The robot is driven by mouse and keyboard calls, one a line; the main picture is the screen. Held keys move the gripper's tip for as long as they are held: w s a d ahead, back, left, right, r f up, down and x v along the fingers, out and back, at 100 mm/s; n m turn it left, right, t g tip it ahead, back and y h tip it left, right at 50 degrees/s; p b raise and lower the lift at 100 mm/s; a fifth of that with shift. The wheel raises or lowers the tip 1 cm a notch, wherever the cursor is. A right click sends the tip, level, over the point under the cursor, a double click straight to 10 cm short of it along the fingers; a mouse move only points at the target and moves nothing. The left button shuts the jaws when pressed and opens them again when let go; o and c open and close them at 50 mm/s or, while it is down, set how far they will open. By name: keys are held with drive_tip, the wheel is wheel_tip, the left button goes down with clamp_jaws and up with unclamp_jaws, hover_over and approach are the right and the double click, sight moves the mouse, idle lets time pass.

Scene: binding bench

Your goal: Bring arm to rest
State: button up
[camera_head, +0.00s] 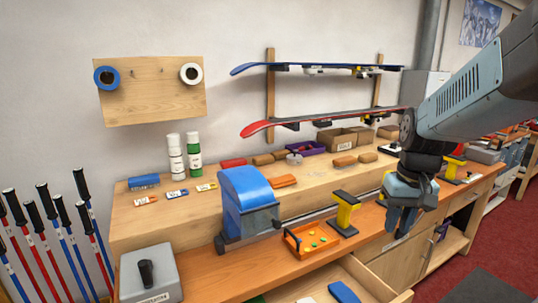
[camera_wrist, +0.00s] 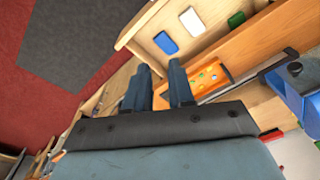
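My gripper (camera_head: 403,221) hangs at the end of my raised arm, over the front right part of the bench (camera_head: 363,226). In the wrist view my gripper (camera_wrist: 160,84) shows two dark fingers standing apart with nothing between them. Its fingertips point down, above the bench's front edge and an open drawer (camera_head: 378,284). An orange tray (camera_head: 292,245) with small green and yellow pieces lies on the bench to the left of my gripper; it also shows beyond the fingers in the wrist view (camera_wrist: 217,70).
A blue clamp-like block (camera_head: 248,188) and a yellow-and-black stand (camera_head: 345,213) stand on the bench. Ski poles (camera_head: 62,240) stand at far left. Red floor (camera_head: 512,225) lies open at right.

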drive_tip(key=s+a+r+t, duration=0.4)
drive_tip(key=s+r, duration=0.3)
drive_tip(key=shift+a+r+n, duration=0.15)
drive_tip(key=shift+r+n, duration=0.15)
drive_tip(key=shift+r, duration=0.1)
